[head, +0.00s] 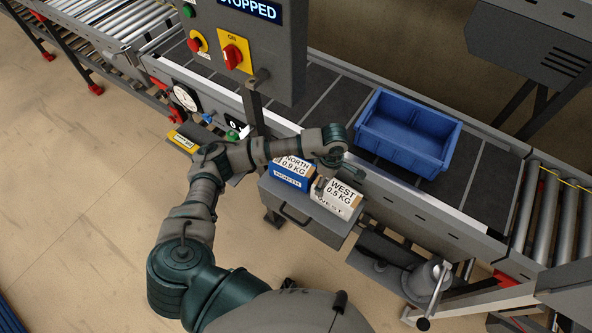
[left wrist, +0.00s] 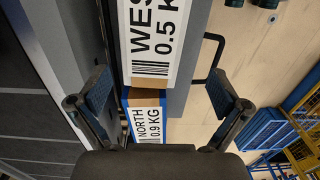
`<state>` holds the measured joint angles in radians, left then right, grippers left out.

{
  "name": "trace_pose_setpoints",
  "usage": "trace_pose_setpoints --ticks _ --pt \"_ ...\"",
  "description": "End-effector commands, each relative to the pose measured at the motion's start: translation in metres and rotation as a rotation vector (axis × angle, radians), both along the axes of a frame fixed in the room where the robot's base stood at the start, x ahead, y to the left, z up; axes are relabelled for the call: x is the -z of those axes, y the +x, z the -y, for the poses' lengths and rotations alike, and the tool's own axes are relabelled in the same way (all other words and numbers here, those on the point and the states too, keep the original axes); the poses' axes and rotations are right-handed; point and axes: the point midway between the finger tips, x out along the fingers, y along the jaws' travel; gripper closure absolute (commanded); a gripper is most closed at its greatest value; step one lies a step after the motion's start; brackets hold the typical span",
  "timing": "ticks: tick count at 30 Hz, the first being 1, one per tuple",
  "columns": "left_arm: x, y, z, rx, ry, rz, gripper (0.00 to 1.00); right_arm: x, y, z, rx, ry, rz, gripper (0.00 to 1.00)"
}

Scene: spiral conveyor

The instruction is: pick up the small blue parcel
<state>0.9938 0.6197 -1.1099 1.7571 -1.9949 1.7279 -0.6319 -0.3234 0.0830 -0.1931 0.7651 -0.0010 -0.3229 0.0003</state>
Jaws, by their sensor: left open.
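The small blue parcel (head: 287,182) sits on a grey shelf (head: 320,228) beside the conveyor. Its white label reads NORTH 0.9 KG. A white parcel (head: 338,199) labelled WEST 0.5 KG sits just right of it on the same shelf. My left gripper (head: 337,180) is above the parcels, nearer the white one, and partly covers them. In the left wrist view its fingers (left wrist: 158,92) are spread wide, with nothing held. The blue parcel (left wrist: 147,120) shows low between them, partly hidden by the gripper body. The white parcel (left wrist: 154,40) fills the upper middle. My right gripper is not in view.
A blue tote (head: 398,153) stands on the dark conveyor belt (head: 330,100) behind the shelf. A control box (head: 250,60) reading STOPPED rises at upper left, near my arm. Metal rollers (head: 557,210) continue at the right. The floor at left is clear.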

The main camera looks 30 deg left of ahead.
Motion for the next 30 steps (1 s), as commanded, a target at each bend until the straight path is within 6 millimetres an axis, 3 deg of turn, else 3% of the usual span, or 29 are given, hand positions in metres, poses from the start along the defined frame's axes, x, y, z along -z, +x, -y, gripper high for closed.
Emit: trace_pose_setpoints --ticks 1,3,7,15,23,30 --pt "-0.011 0.012 -0.033 -0.012 0.13 0.018 0.0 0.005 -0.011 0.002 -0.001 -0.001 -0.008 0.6" --pt "-0.024 0.02 -0.068 -0.03 0.27 0.026 0.0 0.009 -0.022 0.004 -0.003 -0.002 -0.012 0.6" --pt "-0.035 0.024 -0.101 -0.056 0.4 0.024 0.0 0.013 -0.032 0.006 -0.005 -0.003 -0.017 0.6" --pt "0.005 0.024 -0.123 -0.06 0.418 0.019 0.0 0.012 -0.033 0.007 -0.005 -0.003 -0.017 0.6" --pt "0.028 0.024 -0.13 -0.059 0.415 0.022 0.0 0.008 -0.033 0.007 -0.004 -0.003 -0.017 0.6" --pt "0.063 0.026 -0.141 -0.059 0.414 0.021 0.0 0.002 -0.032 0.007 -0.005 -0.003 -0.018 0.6"
